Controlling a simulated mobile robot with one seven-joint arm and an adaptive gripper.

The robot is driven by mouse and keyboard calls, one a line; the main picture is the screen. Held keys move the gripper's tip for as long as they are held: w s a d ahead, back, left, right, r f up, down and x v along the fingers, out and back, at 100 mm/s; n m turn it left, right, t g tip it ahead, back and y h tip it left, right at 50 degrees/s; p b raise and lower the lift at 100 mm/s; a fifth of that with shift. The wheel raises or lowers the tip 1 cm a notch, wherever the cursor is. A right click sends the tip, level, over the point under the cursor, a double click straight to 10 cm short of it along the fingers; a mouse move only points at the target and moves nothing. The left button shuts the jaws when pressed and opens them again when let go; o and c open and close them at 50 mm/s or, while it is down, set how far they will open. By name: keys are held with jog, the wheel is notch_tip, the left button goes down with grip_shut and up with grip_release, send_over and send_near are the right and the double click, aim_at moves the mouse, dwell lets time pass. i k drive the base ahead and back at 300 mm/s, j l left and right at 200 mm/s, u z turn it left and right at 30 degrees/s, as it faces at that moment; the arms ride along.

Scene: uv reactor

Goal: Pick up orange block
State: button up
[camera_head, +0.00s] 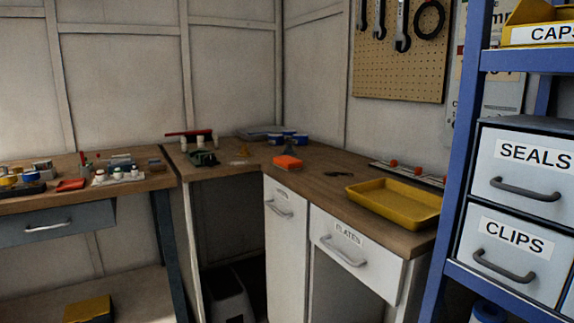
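An orange block (288,162) lies on the brown corner worktop (325,165), close to its front edge above the white cabinet. It looks small and flat-sided, and nothing covers it. My gripper is not in the head camera view, so its state and its distance from the block do not show.
A yellow tray (393,203) sits on the worktop to the right. A blue shelf rack (467,130) with labelled drawers stands at the right. A cluttered bench (85,198) is at the left.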

aim_at(286, 163)
jog(key=i+j+z, duration=0.25)
jog(key=i+j, duration=0.3)
jog(key=i+j+z, duration=0.25)
jog(key=i+j, duration=0.4)
jog(key=i+j+z, duration=0.15)
jog(key=i+j, duration=0.25)
jog(key=i+j+z, duration=0.15)
jog(key=i+j, duration=0.45)
jog(key=i, duration=0.05)
